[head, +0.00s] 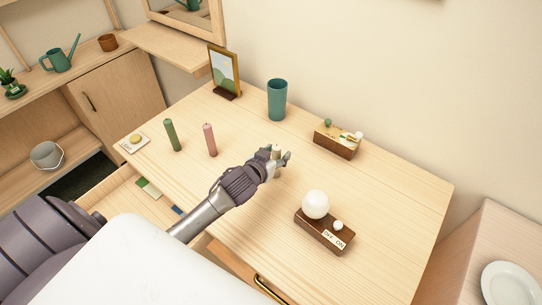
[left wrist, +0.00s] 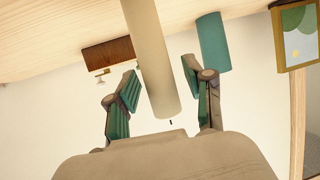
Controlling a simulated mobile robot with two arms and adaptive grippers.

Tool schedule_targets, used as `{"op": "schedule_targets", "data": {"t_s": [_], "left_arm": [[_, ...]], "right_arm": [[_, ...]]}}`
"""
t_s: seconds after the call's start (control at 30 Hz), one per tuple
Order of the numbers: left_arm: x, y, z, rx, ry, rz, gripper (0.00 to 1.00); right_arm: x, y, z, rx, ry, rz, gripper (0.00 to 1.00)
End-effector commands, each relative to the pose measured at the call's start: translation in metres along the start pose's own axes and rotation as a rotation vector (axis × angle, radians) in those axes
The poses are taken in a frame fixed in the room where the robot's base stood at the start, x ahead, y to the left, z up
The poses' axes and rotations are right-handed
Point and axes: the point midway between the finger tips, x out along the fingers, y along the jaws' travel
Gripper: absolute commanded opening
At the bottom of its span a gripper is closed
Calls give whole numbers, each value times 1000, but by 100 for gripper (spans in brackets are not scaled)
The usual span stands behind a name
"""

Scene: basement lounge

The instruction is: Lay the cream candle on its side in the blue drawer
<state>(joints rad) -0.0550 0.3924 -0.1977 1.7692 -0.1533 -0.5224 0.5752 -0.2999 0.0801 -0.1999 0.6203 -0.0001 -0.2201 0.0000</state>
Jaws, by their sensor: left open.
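The cream candle (head: 276,149) stands on the wooden desk, mostly hidden behind my left gripper (head: 282,161). In the left wrist view the cream candle (left wrist: 151,60) runs between the two fingers of my left gripper (left wrist: 167,93). The fingers are open, with a gap on each side of the candle. An open drawer (head: 118,196) juts from the desk's left front, with green, pale and blue patches inside; my arm hides part of it. I cannot tell for sure which drawer is the blue one. My right gripper is not in view.
A green candle (head: 172,135) and a pink candle (head: 210,140) stand left of my gripper. A teal cup (head: 277,100), a picture frame (head: 225,73) and a wooden box (head: 337,142) are behind. A lamp block (head: 323,232) stands front right. The desk's right end is clear.

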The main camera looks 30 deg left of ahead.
Motion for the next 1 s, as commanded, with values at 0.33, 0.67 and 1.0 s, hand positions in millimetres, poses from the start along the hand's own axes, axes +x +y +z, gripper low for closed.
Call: {"op": "schedule_targets", "data": {"t_s": [0.33, 0.67, 1.0], "left_arm": [[-63, 0, 2, 0, -1, 1, 52], [-114, 0, 0, 0, 0, 0, 52], [-120, 0, -1, 0, 1, 0, 52]], "right_arm": [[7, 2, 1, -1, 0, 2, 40], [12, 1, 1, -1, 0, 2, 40], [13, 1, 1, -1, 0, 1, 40]]}}
